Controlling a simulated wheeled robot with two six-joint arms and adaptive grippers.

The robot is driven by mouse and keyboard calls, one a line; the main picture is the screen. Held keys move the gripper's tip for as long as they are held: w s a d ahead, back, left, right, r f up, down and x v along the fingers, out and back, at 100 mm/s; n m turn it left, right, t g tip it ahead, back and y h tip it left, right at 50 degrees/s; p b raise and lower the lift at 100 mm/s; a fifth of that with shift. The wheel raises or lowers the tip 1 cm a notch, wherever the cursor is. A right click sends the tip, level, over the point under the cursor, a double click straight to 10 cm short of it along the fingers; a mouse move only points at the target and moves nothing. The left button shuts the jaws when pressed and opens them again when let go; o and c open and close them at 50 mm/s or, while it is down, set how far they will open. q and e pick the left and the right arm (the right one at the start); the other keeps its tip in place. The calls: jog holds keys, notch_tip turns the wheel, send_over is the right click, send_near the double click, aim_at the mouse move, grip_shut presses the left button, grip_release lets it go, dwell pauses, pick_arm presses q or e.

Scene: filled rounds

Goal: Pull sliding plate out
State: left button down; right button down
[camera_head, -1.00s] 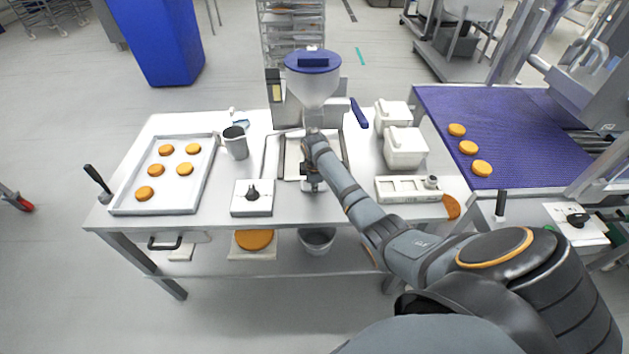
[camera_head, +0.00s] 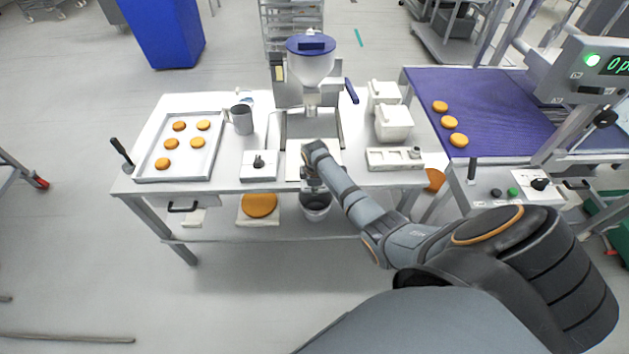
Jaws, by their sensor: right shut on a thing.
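The filling machine (camera_head: 311,70), with a blue-lidded hopper, stands at the back middle of the table. Its pale sliding plate (camera_head: 293,163) lies below and in front of the nozzle, reaching toward the table's front edge. My right gripper (camera_head: 313,187) is at the plate's front edge, shut on the plate. My forearm and wrist hide its fingertips and the right part of the plate. My left gripper is out of view.
A tray of round patties (camera_head: 182,172) and a grey jug (camera_head: 242,119) stand left. A control box (camera_head: 259,165) is close left of the plate. White containers (camera_head: 393,123) and a pale holder (camera_head: 394,159) are right. A blue conveyor (camera_head: 480,100) is beyond.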

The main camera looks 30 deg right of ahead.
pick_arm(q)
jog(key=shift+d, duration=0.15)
pick_arm(e)
jog(key=shift+s+a+f, duration=0.1)
jog(key=shift+s+f, duration=0.05)
jog(key=c, duration=1.4)
grip_release()
jog(key=shift+s, duration=0.1)
jog(key=shift+c, duration=0.2)
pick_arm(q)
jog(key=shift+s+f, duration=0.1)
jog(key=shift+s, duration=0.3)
pick_arm(e)
jog(key=shift+o, duration=0.4)
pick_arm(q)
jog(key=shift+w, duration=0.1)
pick_arm(e)
notch_tip(320, 180, up, 12)
jog(key=s+a, duration=0.1)
jog(key=shift+s, duration=0.4)
jog(key=shift+a, duration=0.1)
